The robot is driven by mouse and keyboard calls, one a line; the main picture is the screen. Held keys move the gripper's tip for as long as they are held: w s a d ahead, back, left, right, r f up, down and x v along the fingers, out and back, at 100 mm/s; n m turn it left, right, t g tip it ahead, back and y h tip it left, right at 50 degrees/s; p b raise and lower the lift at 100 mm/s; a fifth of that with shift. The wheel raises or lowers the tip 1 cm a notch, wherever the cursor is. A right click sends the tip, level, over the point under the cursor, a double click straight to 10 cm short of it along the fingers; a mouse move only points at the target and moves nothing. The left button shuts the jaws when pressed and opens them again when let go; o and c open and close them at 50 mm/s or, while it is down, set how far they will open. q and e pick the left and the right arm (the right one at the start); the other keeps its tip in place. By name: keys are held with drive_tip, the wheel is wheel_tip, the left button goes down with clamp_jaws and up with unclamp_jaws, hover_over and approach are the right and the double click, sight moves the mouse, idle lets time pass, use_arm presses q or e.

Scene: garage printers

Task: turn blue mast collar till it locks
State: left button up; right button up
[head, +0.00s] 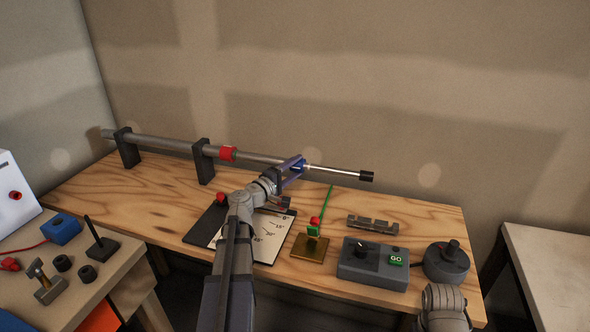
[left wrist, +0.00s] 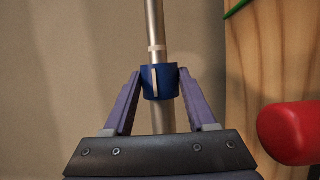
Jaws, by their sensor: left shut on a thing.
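The telescoping mast (head: 262,157) lies level on two dark stands at the back of the wooden table. The blue mast collar (head: 299,166) sits around its thinner part, between a red collar (head: 228,153) and the black tip. My left gripper (head: 294,170) is at the blue collar, partly covering it in the head view. In the left wrist view my left gripper (left wrist: 160,88) is shut on the blue collar (left wrist: 159,82), one finger on each side. A pale raised bar shows on the collar, with a pale mark on the tube beyond it.
A board with angle marks (head: 262,236), a brass plate (head: 310,247) with a green and red piece, a grey box with a GO button (head: 374,263) and a round dark joystick base (head: 446,262) stand in front of the mast. A side table (head: 75,290) is at left.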

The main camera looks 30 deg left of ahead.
use_arm(q)
drive_tip(key=o, duration=1.4)
drive_tip(key=shift+c, duration=0.2)
drive_tip(key=s+a, duration=0.1)
drive_tip(key=s, duration=0.6)
drive_tip(key=shift+s+f, duration=0.15)
drive_tip(key=shift+s, duration=0.25)
drive_tip(key=shift+a, duration=0.1)
